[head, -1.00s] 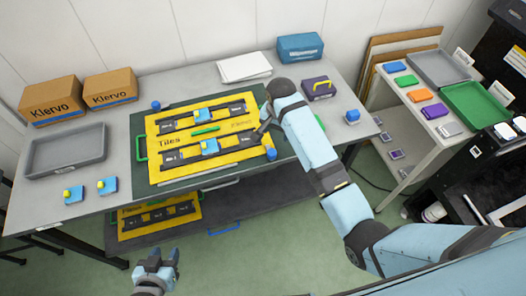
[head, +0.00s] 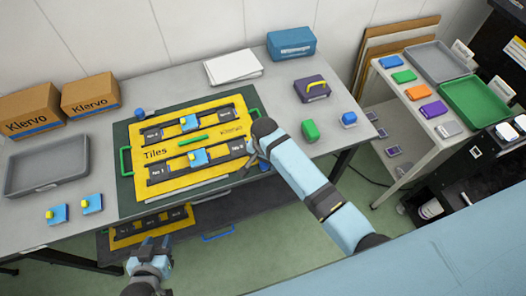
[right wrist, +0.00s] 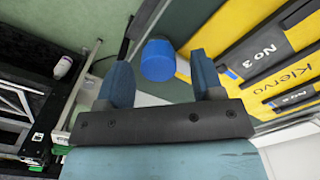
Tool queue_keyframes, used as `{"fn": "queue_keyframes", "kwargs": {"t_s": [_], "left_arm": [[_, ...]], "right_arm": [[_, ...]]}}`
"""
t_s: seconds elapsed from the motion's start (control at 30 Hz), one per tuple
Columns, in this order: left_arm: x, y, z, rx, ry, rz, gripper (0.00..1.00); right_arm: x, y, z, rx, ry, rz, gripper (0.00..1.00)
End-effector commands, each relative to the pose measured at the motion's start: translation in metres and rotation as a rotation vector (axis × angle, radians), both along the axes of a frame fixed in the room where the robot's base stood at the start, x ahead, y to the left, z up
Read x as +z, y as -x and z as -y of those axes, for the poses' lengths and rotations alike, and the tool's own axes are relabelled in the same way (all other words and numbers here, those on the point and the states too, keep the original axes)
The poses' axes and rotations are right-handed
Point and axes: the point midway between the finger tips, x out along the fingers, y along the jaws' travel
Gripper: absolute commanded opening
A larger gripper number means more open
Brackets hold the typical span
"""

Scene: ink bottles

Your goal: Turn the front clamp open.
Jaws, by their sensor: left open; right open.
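The yellow tile board (head: 160,187) lies on a dark green base on the table, with black strips and blue pieces on it. The front clamp is a blue round knob (head: 264,165) at the board's front right, partly covered by my right gripper (head: 254,152). In the right wrist view the blue knob (right wrist: 158,62) shows just past and between the spread fingers of my right gripper (right wrist: 162,75). That gripper is open and holds nothing. Another blue knob (head: 140,114) is at the board's back left corner. My left gripper (head: 153,247) is open and empty in front of the table.
A grey tray (head: 47,184) and two blue pieces with yellow knobs (head: 91,204) are at left. A second yellow board (head: 125,233) sits below.

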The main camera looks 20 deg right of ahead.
Motion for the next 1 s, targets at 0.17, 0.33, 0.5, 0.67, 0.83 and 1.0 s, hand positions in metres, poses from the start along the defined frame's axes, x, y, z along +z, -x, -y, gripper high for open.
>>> {"fn": "queue_keyframes", "kwargs": {"t_s": [0.17, 0.33, 0.5, 0.67, 0.83, 1.0], "left_arm": [[-0.0052, 0.0045, -0.0003, -0.001, -0.002, -0.013, 0.43], [-0.0077, 0.0069, -0.0006, 0.0, -0.002, -0.019, 0.43], [-0.0082, 0.0082, -0.0013, 0.001, -0.003, -0.021, 0.43], [-0.0066, 0.0076, -0.0016, 0.001, -0.003, -0.018, 0.43], [-0.0042, 0.0059, -0.0016, 0.001, -0.003, -0.013, 0.43], [-0.0024, 0.0027, -0.0016, 0.001, -0.003, -0.007, 0.43]], "right_arm": [[-0.0091, 0.0078, -0.0012, -0.001, 0.0, -0.001, 0.61], [-0.0096, 0.008, -0.0014, -0.001, 0.0, 0.0, 0.61], [-0.0094, 0.0078, -0.0014, -0.001, 0.0, 0.0, 0.41], [-0.0093, 0.0077, -0.0013, -0.001, 0.0, 0.0, 0.12], [-0.0092, 0.0075, -0.001, 0.004, 0.0, 0.0, 0.12], [-0.0091, 0.0074, -0.0007, 0.044, 0.0, 0.0, 0.12]]}}
